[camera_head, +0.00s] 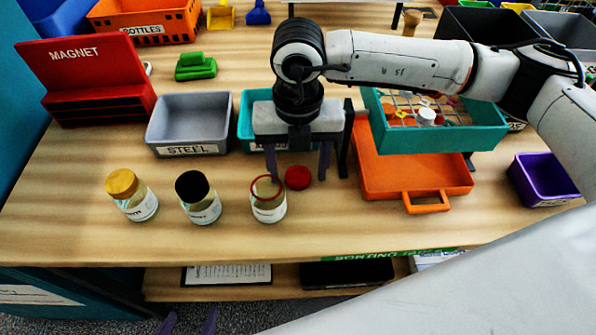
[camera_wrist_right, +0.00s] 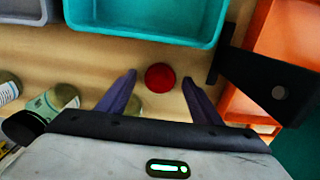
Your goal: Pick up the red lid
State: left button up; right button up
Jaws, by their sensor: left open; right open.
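The red lid (camera_head: 298,178) lies flat on the wooden table, just right of a jar with a red rim (camera_head: 268,208). My right gripper (camera_head: 298,172) is open above the lid, its purple fingers pointing down. In the right wrist view the lid (camera_wrist_right: 160,77) shows between the two spread fingertips (camera_wrist_right: 159,79), with a gap on each side; its exact height below them is hard to tell. My left gripper (camera_head: 189,322) shows only its purple fingertips, apart, low at the bottom edge in front of the table.
Jars with a yellow lid (camera_head: 122,183) and a black lid (camera_head: 192,186) stand to the left. Behind are a grey STEEL bin (camera_head: 187,148) and a teal bin (camera_wrist_right: 150,25). An orange tray (camera_head: 385,185) and a raised teal sieve box (camera_head: 440,140) lie right.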

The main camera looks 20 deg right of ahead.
jog(key=shift+f, duration=0.1)
jog(key=shift+c, duration=0.4)
jog(key=c, duration=1.1)
